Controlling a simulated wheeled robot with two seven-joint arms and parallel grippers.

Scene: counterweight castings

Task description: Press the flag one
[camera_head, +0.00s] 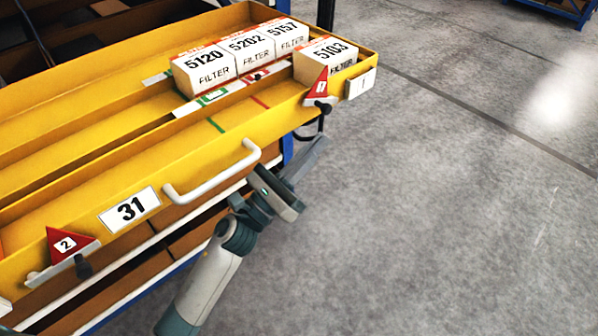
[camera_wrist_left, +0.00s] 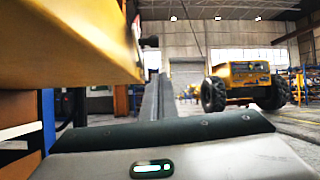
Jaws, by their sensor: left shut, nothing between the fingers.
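Flag one (camera_head: 320,88) is a small red triangle with a white "1" label, standing upright on the front rim of the yellow drawer (camera_head: 190,155) near its right end. A dark knob (camera_head: 325,106) shows just under it. My left gripper (camera_head: 316,150) is shut and empty. It is outside the drawer front, below flag one in the picture and apart from it. In the left wrist view its closed fingers (camera_wrist_left: 157,100) point forward, with the yellow drawer (camera_wrist_left: 70,40) above at the left. My right gripper is not in view.
A white handle (camera_head: 212,180) sticks out between the flags. Several filter boxes (camera_head: 250,52) stand in the drawer. The floor at right (camera_head: 450,200) is clear.

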